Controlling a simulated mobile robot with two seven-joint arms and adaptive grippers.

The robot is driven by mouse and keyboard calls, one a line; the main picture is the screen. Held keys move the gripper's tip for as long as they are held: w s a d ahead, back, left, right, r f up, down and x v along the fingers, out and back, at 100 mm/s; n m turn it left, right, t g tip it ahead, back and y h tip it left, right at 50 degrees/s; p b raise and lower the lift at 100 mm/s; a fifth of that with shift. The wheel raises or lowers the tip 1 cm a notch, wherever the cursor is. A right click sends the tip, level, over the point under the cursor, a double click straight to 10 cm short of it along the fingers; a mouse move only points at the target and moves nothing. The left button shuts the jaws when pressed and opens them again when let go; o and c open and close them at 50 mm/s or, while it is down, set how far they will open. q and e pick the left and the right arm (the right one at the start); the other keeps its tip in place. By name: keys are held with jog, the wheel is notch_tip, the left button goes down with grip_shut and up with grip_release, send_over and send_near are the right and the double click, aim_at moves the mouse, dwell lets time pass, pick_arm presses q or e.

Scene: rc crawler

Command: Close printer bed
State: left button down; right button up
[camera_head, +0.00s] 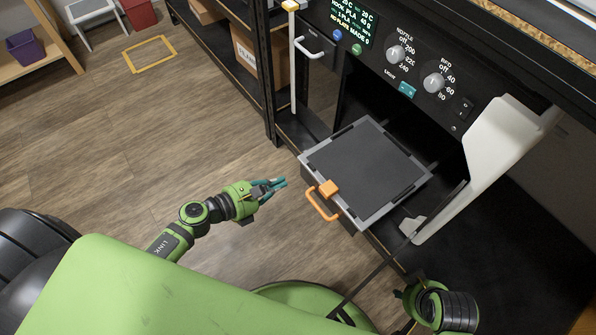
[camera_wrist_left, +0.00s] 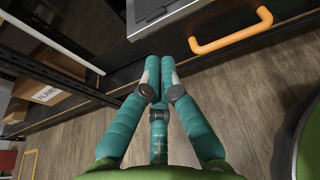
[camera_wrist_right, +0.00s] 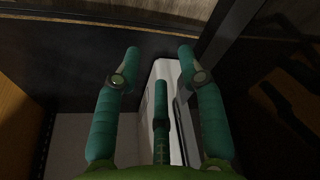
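The printer bed (camera_head: 365,165), a dark plate in a light grey frame, sticks out of the printer's dark opening on its slide. An orange handle (camera_head: 318,206) is on its front edge, and this handle (camera_wrist_left: 232,36) also shows in the left wrist view. My left gripper (camera_head: 277,184) is left of the handle and apart from it. Its fingers (camera_wrist_left: 159,62) are together with nothing between them. My right gripper (camera_wrist_right: 160,62) is open and empty; in the head view only part of my right arm shows, low at the right.
The printer's front panel (camera_head: 400,62) with knobs is above the opening. A white upright part (camera_head: 490,160) stands right of the bed. A dark shelf rack (camera_head: 262,75) with cardboard boxes is behind left. Wooden floor before the bed is clear.

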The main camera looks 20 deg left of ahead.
aim_at(307, 169)
pick_arm(q)
jog(key=x, duration=0.3)
jog(key=r+x, duration=0.1)
jog(key=x, duration=0.1)
jog(key=shift+w+d+f, duration=0.15)
jog(key=shift+w+d, duration=0.1)
jog(key=shift+w, duration=0.15)
jog(key=shift+w+d, duration=0.3)
pick_arm(e)
jog(key=shift+f, duration=0.35)
